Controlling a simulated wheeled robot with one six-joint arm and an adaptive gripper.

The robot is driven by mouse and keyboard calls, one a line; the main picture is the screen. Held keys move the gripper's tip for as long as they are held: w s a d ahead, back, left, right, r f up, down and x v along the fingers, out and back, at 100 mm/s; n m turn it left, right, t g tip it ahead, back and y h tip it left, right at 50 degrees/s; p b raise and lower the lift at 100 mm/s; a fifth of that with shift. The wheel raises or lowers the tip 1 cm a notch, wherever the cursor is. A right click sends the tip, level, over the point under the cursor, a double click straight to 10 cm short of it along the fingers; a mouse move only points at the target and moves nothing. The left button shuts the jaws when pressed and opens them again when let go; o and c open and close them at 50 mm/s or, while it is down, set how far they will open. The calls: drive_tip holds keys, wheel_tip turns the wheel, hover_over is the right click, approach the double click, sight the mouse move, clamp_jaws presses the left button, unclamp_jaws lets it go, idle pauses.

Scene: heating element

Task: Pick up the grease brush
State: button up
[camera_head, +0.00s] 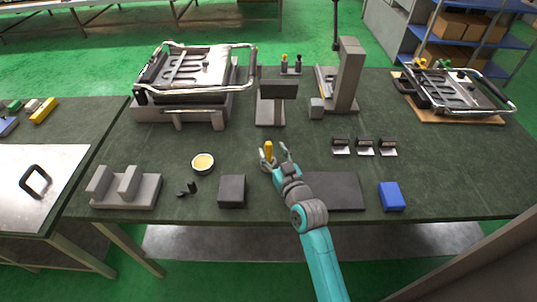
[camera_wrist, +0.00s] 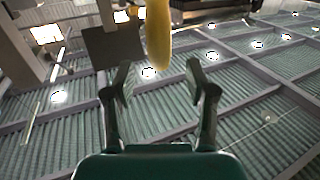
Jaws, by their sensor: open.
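A yellow upright handle, which looks like the grease brush (camera_head: 268,151), is at my gripper (camera_head: 275,156) in the head view. Its lower end is hard to make out there. In the wrist view the yellow handle (camera_wrist: 158,38) hangs into the picture from the top, in line with the gap between my fingers (camera_wrist: 160,82). The fingers are apart, one on each side of that line, and the visible handle end is beyond their tips. No contact shows. The brush's bristles are not visible in the wrist view.
A bowl with yellow content (camera_head: 203,161), a dark block (camera_head: 232,191) and a grey two-post fixture (camera_head: 125,189) stand to the left. A dark flat plate (camera_head: 335,191) lies beside my arm, with a blue box (camera_head: 391,196) further right. A grey stand (camera_head: 270,103) rises behind.

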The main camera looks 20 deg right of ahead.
sight(270, 147)
drive_tip(key=shift+w+a, duration=0.15)
drive_tip(key=shift+w, duration=1.75)
drive_tip(key=shift+c, duration=0.2)
clamp_jaws()
wheel_tip(270, 147, up, 10)
drive_tip(key=shift+r, duration=0.1)
